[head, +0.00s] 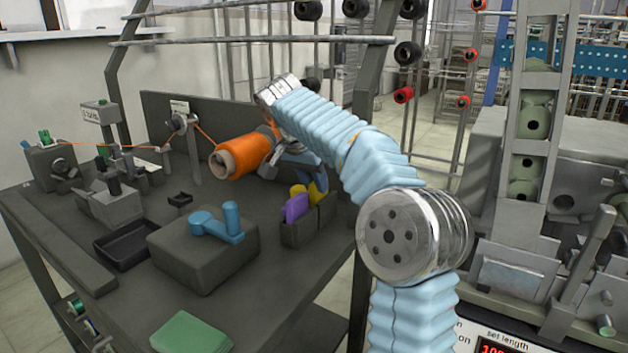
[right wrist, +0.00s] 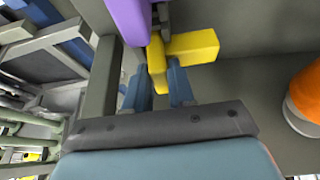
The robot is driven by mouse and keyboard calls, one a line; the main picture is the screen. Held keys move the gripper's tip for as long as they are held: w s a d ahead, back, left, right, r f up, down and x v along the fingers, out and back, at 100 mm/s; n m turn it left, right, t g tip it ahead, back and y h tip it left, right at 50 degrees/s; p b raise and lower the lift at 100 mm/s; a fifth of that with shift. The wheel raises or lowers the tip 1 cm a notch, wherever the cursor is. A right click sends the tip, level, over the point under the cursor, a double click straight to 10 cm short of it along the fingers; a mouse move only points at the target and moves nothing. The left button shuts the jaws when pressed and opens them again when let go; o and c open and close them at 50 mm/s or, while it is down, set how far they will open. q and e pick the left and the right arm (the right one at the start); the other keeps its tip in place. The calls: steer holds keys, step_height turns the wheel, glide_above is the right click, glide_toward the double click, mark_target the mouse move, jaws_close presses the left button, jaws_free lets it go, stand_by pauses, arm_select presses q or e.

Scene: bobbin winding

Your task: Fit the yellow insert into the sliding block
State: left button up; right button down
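The yellow insert (right wrist: 192,47) shows in the right wrist view as a bent piece with a stem pointing toward my palm. My right gripper (right wrist: 160,66) has its two blue fingers close together on either side of that stem, and they appear to touch it. In the head view the yellow insert (head: 297,190) is by the grey holder (head: 303,234), beside a purple piece (head: 296,207), with my right gripper (head: 316,186) above, partly hidden by its arm. I cannot tell surely which part is the sliding block; a grey block (head: 108,206) stands at the left of the bench. My left gripper is not in view.
A grey box with a blue crank (head: 214,224), a black tray (head: 126,246) and a green block (head: 188,334) occupy the bench. An orange thread runs along the back. Metal machinery (head: 545,200) stands at right.

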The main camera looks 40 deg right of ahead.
steer(key=shift+r+p, duration=1.15)
steer(key=shift+w+r, duration=0.1)
steer(key=shift+r, duration=0.3)
steer(key=shift+w+r, duration=0.1)
steer(key=shift+r, duration=2.05)
steer(key=shift+w+a, duration=0.1)
